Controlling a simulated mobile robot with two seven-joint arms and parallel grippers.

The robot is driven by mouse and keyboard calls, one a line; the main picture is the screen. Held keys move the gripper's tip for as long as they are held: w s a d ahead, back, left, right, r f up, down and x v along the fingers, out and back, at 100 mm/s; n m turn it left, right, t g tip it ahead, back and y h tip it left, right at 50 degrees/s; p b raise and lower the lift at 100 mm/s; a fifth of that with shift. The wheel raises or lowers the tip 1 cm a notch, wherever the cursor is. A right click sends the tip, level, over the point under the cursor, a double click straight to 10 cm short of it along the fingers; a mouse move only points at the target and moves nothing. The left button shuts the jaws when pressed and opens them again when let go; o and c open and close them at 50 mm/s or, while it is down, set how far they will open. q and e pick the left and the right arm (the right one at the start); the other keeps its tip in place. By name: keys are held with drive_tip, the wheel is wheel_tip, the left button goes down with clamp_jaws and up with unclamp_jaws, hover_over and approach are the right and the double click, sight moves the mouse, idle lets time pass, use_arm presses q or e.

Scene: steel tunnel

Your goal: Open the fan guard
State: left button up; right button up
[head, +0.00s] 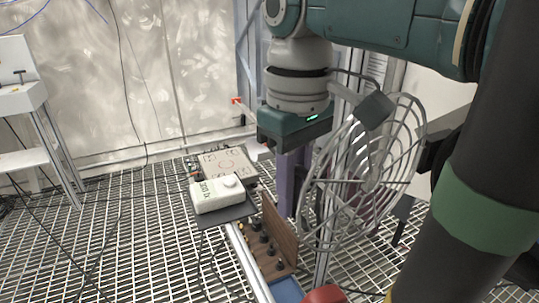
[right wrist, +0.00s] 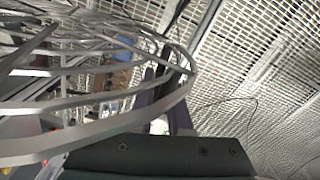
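The fan guard (head: 408,118) is a round grey wire cage right of centre in the head view, standing upright. Its curved wires also fill the left of the right wrist view (right wrist: 100,128). My right gripper (head: 288,190) hangs pointing down just left of the guard. Its purple fingers (right wrist: 163,105) show in the right wrist view with a narrow gap between them. The guard's rim crosses in front of them there. I cannot tell whether the rim touches a finger. My left gripper is out of view.
A white box-shaped device (head: 215,197) and a panel with ring markings (head: 222,163) stand left of the gripper. A brown board (head: 279,231) with black knobs lies below it. A white stand (head: 22,100) is at far left. The grating floor (head: 130,250) is mostly clear on the left.

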drive_tip(key=o, duration=0.4)
drive_tip(key=shift+r, duration=0.1)
drive_tip(key=shift+r, duration=0.35)
wheel_tip(320, 180, up, 9)
drive_tip(key=shift+r+p, duration=0.1)
drive_tip(key=shift+p, duration=0.6)
